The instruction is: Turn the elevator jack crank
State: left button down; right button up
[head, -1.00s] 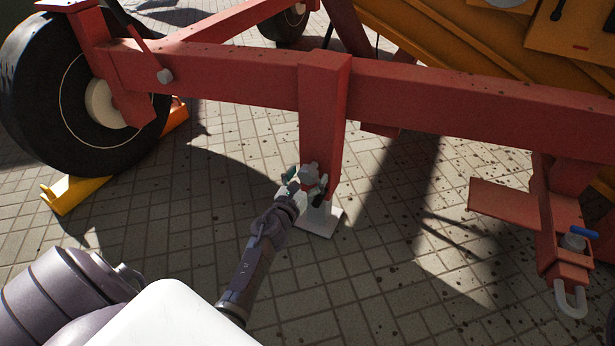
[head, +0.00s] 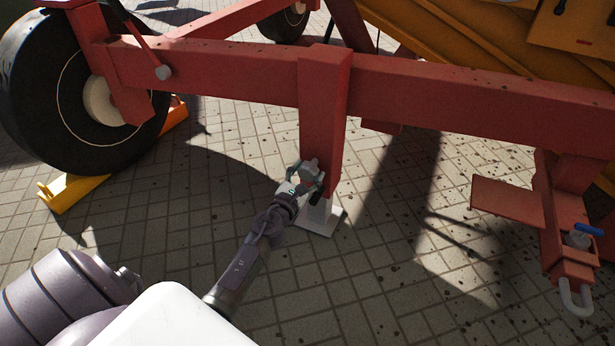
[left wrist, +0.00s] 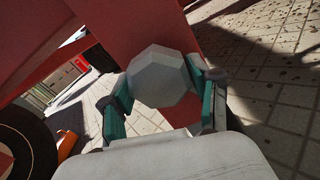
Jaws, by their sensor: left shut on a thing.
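The red jack leg (head: 323,125) stands upright on the elevator's red frame, with a pale foot plate (head: 320,217) on the paving. The crank knob is a grey faceted piece (left wrist: 160,76) at the lower part of the leg; it also shows small in the head view (head: 309,168). My left gripper (head: 305,180) is at the knob, and in the left wrist view its teal-padded fingers (left wrist: 160,98) sit on either side of it, shut on it. The rest of the crank is hidden behind the knob and fingers. My right gripper is not in view.
A red beam (head: 430,88) runs across above the leg. A black wheel (head: 75,100) stands at left with a yellow chock (head: 70,192) on the ground. A red hitch with a blue handle (head: 588,230) is at right. The paving in front of the leg is clear.

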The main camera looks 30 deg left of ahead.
pick_arm(q)
jog(key=shift+c, duration=1.2)
grip_release()
jog(key=s+d, duration=0.2)
jog(key=s, duration=1)
jog(key=shift+w+r, duration=0.1)
